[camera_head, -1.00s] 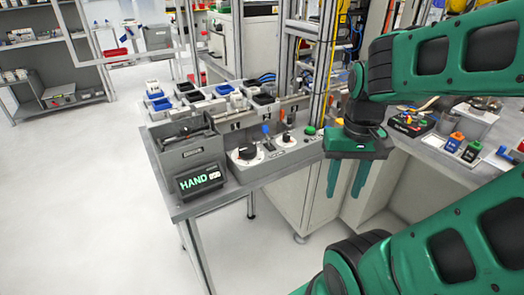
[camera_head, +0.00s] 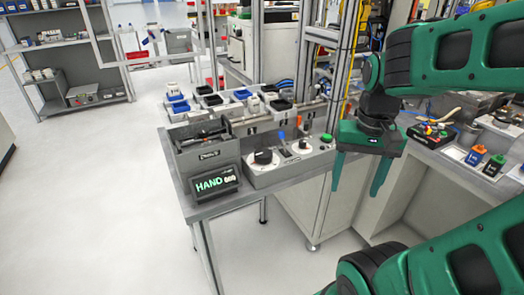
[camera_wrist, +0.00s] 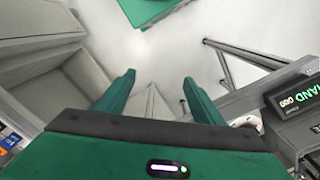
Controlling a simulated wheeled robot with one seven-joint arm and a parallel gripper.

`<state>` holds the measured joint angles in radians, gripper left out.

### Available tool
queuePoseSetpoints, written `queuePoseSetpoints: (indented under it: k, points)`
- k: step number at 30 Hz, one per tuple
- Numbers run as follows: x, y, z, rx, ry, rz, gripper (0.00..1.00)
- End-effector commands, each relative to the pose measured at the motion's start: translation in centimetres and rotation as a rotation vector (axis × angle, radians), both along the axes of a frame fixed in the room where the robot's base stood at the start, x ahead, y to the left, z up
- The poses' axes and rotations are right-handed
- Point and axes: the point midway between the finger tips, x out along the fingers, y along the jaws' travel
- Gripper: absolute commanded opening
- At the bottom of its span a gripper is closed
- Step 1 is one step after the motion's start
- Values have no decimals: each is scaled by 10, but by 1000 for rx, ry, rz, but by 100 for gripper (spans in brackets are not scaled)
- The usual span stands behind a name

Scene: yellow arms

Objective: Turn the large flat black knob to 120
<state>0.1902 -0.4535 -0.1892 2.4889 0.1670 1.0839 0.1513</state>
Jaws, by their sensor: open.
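The large flat black knob (camera_head: 264,157) sits on a white round dial at the left end of a grey control panel (camera_head: 259,180) on the bench. Its pointer setting is too small to read. My gripper (camera_head: 357,180) hangs to the right of the panel, fingers down, apart from the knob and empty. In the wrist view my gripper (camera_wrist: 158,85) shows its two green fingers spread with only floor and cabinet beyond.
A blue-handled lever (camera_head: 281,136), a smaller dial with an orange-tipped handle (camera_head: 300,138) and a green button (camera_head: 326,138) share the panel. A grey bin (camera_head: 205,155) stands behind the display. Small trays fill the bench behind. Open floor lies in front.

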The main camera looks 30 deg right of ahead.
Motion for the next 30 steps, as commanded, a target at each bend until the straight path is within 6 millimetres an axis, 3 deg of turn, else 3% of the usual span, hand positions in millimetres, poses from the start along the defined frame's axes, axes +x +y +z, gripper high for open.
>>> queuePoseSetpoints:
  k: [5, 9, 15, 21, 26, 30]
  points:
    - [81, 15, 34, -13, 0, -194, 62]
    - [145, 40, 54, -15, -2, -361, 62]
    - [216, 85, 72, -9, -3, -561, 62]
    - [247, 111, 77, -1, -1, -664, 62]
    - [250, 114, 71, -2, 0, -681, 62]
    - [249, 113, 52, -2, 3, -680, 62]
